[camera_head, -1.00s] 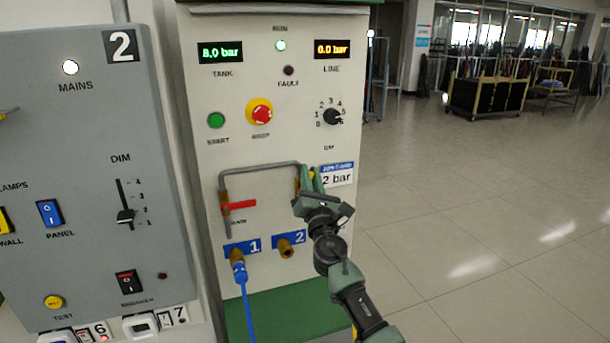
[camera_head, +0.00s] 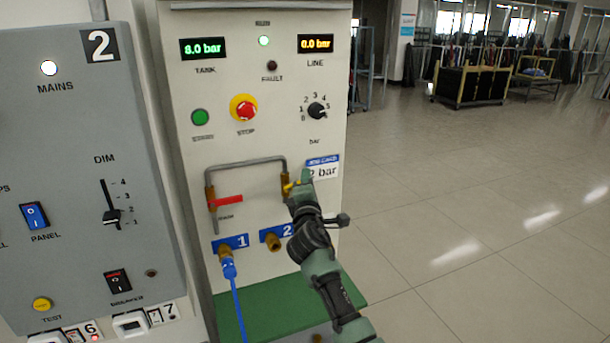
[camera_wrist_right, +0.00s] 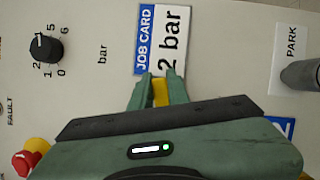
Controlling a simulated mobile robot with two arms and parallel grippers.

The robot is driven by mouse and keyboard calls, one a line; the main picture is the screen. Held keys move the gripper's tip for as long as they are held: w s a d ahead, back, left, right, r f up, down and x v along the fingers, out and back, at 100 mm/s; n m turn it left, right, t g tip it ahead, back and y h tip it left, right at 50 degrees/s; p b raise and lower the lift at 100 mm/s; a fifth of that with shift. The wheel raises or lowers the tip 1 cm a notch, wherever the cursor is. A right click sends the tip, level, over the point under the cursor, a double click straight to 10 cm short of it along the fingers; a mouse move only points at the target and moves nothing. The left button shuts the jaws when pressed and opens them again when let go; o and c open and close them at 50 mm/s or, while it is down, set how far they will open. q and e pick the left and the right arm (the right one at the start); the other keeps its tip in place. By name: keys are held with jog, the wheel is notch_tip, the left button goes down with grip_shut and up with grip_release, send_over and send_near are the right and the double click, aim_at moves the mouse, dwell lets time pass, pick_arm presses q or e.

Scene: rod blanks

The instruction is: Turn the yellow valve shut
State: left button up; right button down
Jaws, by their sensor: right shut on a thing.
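The yellow valve (camera_head: 289,187) is on the right end of the grey pipe, on the front of the beige panel. Only a small part of its yellow handle shows beside my gripper in the head view. In the right wrist view the yellow handle (camera_wrist_right: 161,92) is between the two green fingers. My right gripper (camera_head: 301,180) is shut on it, just below the job card. My left gripper is in neither view.
A red-handled valve (camera_head: 227,199) is on the pipe's left end. Below are port 1 with a blue hose (camera_head: 230,268) and brass port 2 (camera_head: 273,242). The job card (camera_head: 322,166) reads 2 bar. Displays read tank 8.0 bar and line 0.0 bar. Open floor lies right.

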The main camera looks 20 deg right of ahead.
jog(key=shift+d+f+m+g+p, duration=0.1)
jog(key=shift+f+m+g+p, duration=0.45)
jog(key=shift+m, duration=0.95)
jog(key=shift+f, duration=0.3)
jog(key=c, duration=1.4)
grip_release()
jog(key=shift+o, duration=0.2)
jog(key=b+v, duration=0.1)
jog(key=v, duration=0.7)
jog(key=shift+w+d+r, duration=0.1)
